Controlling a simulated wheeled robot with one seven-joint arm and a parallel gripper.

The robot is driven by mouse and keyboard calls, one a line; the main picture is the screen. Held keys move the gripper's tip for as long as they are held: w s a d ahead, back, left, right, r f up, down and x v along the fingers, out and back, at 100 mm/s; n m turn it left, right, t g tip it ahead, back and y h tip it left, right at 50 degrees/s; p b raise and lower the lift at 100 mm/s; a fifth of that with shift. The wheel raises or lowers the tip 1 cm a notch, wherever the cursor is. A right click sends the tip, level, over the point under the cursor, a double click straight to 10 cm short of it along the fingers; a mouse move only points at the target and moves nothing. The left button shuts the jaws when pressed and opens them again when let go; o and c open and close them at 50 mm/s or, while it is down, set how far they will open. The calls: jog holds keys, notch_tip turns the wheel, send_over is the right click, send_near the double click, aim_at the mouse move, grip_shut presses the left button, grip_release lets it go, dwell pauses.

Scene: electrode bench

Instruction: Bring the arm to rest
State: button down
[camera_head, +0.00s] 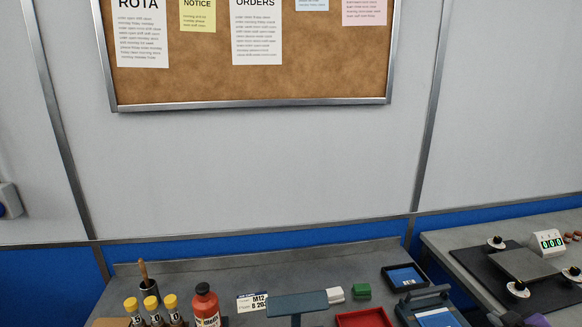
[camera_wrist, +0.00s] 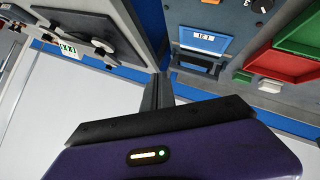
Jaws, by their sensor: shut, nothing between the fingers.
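My gripper (camera_wrist: 163,88) shows in the wrist view as a dark finger shape beyond a black bar and a purple housing with a small lit indicator. It is shut and holds nothing. In the head view only a small part of my gripper (camera_head: 497,319) shows at the bottom edge, right of centre, near the gap between the two benches. Most of my arm is out of view.
The left bench (camera_head: 350,255) holds yellow-capped vials (camera_head: 151,304), a red bottle (camera_head: 205,305), a red tray (camera_head: 363,318), a black-rimmed tray (camera_head: 405,277) and a blue device (camera_head: 428,304). A balance with a green display (camera_head: 547,240) stands on the right bench.

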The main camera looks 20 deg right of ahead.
jog(key=s+a+r+m+t+b, duration=0.1)
jog(key=s+a+m+t, duration=0.1)
jog(key=a, duration=0.7)
jog(key=s+a+r+m+t+h, duration=0.1)
jog(key=s+a+r+t, duration=0.15)
jog(key=a, duration=0.65)
jog(key=s+a+m+t+b, duration=0.1)
jog(key=s+a+m+t, duration=0.1)
jog(key=a, duration=0.8)
jog(key=s+a+n+y+b, duration=0.1)
jog(key=s+a+n+y, duration=0.4)
jog(key=s+a, duration=1.1)
jog(key=a+y, duration=0.1)
jog(key=y, duration=0.2)
jog(key=shift+a+f, duration=0.15)
jog(key=shift+f, duration=0.15)
jog(key=shift+s+g, duration=0.1)
jog(key=shift+g, duration=0.15)
